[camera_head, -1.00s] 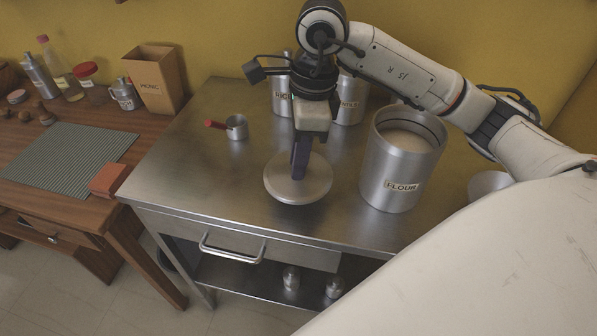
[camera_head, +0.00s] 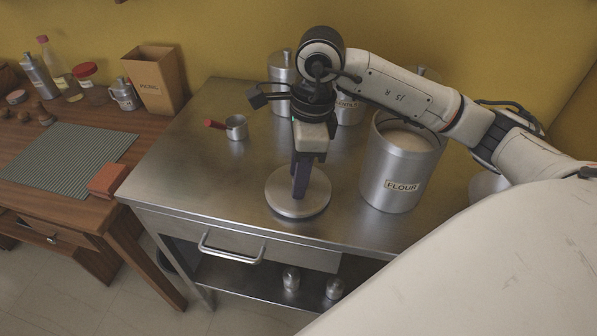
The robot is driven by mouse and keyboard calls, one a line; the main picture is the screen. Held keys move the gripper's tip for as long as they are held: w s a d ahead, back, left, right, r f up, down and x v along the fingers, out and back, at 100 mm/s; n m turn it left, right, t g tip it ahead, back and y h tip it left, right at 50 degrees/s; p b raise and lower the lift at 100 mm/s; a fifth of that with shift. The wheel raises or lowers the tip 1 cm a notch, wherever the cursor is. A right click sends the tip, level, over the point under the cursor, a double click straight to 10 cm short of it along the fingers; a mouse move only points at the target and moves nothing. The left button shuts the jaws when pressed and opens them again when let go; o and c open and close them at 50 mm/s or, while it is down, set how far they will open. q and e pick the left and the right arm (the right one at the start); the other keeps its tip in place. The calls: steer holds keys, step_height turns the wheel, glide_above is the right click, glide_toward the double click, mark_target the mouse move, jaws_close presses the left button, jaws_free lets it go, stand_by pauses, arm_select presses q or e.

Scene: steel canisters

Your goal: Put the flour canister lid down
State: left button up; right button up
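The flour canister (camera_head: 403,167) stands uncovered on the steel table, with pale flour inside. Its round steel lid (camera_head: 283,205) lies flat on the tabletop, or just above it, left of the canister near the front edge. My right gripper (camera_head: 299,190) points straight down at the middle of the lid, with its dark fingers together. It appears shut on the lid's knob, which the fingers hide. My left gripper is not in view.
A small steel cup with a red handle (camera_head: 236,127) stands behind and left of the lid. Other canisters (camera_head: 282,68) stand at the back, partly behind my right arm. The steel tabletop (camera_head: 190,165) is clear on the left.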

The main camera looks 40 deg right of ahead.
steer(key=shift+r+p, duration=0.25)
steer(key=shift+p, duration=0.05)
step_height(320, 180, up, 12)
steer(key=d, duration=0.1)
steer(key=shift+s+d+f, duration=0.15)
steer(key=shift+s, duration=0.25)
